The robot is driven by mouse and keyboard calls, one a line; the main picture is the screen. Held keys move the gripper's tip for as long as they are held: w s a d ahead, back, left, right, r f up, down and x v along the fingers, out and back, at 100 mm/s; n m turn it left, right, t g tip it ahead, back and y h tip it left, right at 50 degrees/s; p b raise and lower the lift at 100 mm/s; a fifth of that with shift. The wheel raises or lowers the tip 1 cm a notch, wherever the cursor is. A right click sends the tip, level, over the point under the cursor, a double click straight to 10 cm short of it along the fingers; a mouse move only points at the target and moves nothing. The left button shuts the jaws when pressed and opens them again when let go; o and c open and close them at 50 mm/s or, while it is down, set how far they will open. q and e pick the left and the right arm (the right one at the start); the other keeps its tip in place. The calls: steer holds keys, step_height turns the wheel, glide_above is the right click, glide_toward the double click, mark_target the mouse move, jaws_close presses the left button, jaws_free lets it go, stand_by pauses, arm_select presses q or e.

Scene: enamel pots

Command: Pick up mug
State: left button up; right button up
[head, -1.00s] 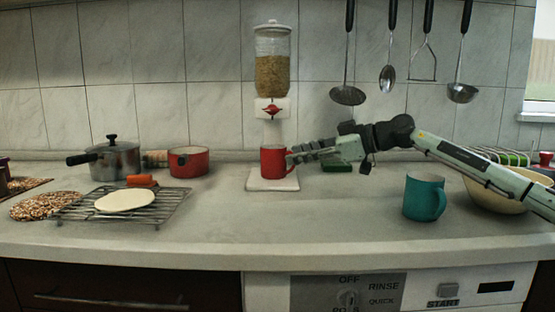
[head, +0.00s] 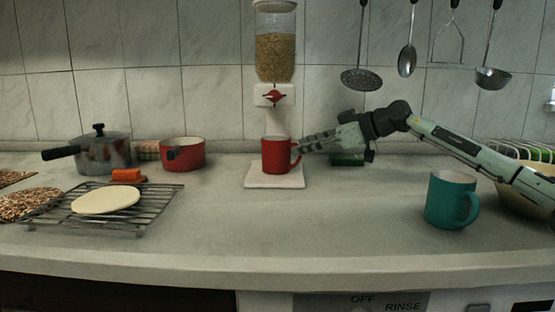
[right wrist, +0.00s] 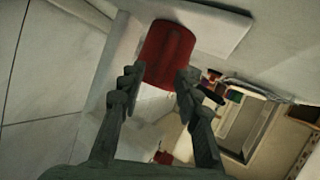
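A red mug (head: 276,155) stands upright on a white slab below the dispenser spout. My right gripper (head: 303,146) comes in from the right, its fingertips at the mug's handle side. In the right wrist view the red mug (right wrist: 168,55) lies ahead of my right gripper (right wrist: 160,76), with the fingers spread apart near its two sides. I cannot tell whether either finger touches it. A teal mug (head: 452,200) stands upright at the right of the counter, handle to the right, apart from the gripper. My left gripper is not in view.
A dispenser (head: 275,50) stands behind the red mug. A wire rack (head: 160,205) with a flat dough disc, a steel pot (head: 100,155) and a red pan (head: 183,154) are left. Utensils hang above the arm. A cream bowl (head: 520,195) is far right. The front middle counter is clear.

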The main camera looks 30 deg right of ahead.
steer(key=shift+w+a+f, duration=0.15)
steer(key=shift+w+a, duration=0.15)
steer(key=shift+w, duration=0.2)
jaws_close()
